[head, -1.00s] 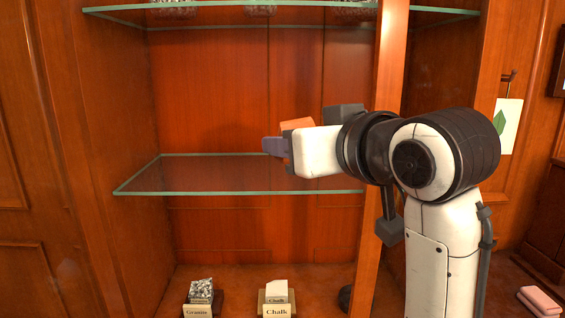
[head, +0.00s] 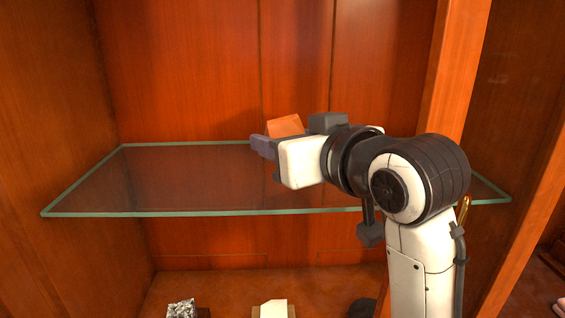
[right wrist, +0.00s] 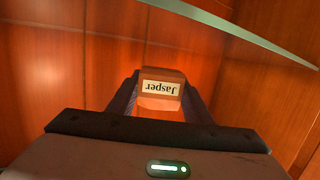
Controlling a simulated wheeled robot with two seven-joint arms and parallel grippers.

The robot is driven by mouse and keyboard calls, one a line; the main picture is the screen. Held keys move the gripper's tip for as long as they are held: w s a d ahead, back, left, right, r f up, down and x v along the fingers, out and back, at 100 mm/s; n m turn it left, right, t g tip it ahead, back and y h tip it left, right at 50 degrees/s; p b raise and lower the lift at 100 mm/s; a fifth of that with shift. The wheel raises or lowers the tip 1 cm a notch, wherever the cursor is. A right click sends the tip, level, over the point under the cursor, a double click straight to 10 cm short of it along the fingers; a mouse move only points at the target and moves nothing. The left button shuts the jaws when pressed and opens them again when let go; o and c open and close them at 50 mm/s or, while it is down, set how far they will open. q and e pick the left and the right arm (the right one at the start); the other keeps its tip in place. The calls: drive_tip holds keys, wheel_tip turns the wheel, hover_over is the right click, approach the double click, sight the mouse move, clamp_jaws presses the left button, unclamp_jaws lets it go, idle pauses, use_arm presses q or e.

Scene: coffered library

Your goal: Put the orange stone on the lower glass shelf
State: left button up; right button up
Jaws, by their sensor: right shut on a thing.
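The orange stone (head: 285,125) is a small block held in my right gripper (head: 266,144). In the right wrist view, the stone (right wrist: 160,104) sits between both fingers, with a pale label reading "Jasper" upside down. The gripper is shut on it. The lower glass shelf (head: 140,185) is a clear pane with green edges and looks empty. In the head view my gripper and the stone appear above its middle-back part. My arm hides part of the shelf's right side. I cannot tell the exact gap to the glass. My left gripper is not in view.
A wooden upright (head: 455,75) stands right of my arm. Below the shelf are a speckled stone (head: 181,309), a white stone (head: 273,308) and a dark one (head: 362,308). A glass edge (right wrist: 235,31) crosses the right wrist view; which shelf is unclear. The shelf's left part is free.

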wheel_tip(320, 180, down, 4)
drive_tip(key=shift+r, duration=0.2)
drive_tip(key=shift+f, duration=0.3)
drive_tip(key=o, duration=1.2)
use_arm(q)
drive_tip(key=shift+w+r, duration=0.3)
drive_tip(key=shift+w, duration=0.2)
use_arm(e)
drive_tip(key=shift+o, duration=0.2)
